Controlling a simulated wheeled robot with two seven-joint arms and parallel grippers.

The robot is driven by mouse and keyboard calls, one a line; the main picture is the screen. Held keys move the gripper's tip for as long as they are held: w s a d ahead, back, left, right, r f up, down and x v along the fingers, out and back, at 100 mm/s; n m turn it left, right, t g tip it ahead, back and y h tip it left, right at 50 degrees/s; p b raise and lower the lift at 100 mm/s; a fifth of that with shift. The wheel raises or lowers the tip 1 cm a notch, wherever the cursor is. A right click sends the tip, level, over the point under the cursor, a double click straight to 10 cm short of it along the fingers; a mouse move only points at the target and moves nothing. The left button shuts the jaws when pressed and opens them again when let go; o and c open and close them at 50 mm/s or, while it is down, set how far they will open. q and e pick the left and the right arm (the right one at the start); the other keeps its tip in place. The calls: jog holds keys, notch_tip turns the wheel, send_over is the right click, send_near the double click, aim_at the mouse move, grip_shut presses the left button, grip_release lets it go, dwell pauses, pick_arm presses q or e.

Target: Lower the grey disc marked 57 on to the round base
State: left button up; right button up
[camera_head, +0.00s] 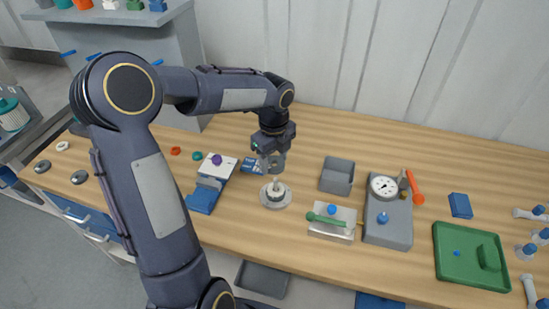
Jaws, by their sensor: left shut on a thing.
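My left gripper (271,166) points down above the wooden bench, a little above the round base. It is shut on a small grey disc (278,163), partly hidden by the fingers; its marking is too small to read. The round base (285,201) is a pale grey ring-shaped plate on the bench, with a white and dark upright part at its middle. The disc is apart from the base, above it and roughly in line with it. My right gripper is not in view.
A blue and white stand (203,198) is left of the base, with a blue box (252,165) behind. A grey bin (337,176), a clear tray with a green tool (331,220), and a gauge block (388,226) are to the right. A green tray (460,270) lies farther right.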

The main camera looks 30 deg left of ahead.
aim_at(275, 179)
pick_arm(q)
jog(key=shift+w+d+f, duration=0.15)
jog(key=shift+d, duration=0.1)
jog(key=shift+a+f+b, duration=0.1)
jog(key=shift+f+b, duration=0.25)
jog(key=shift+b, duration=0.1)
notch_tip(275, 179, down, 3)
jog(key=b, duration=0.3)
jog(key=shift+f, duration=0.2)
jog(key=shift+f+b, duration=1.4)
jog(key=shift+f, duration=0.75)
jog(key=o, duration=1)
jog(key=shift+o, duration=0.2)
notch_tip(275, 179, up, 8)
jog(key=shift+f, duration=0.2)
jog(key=shift+r, duration=0.15)
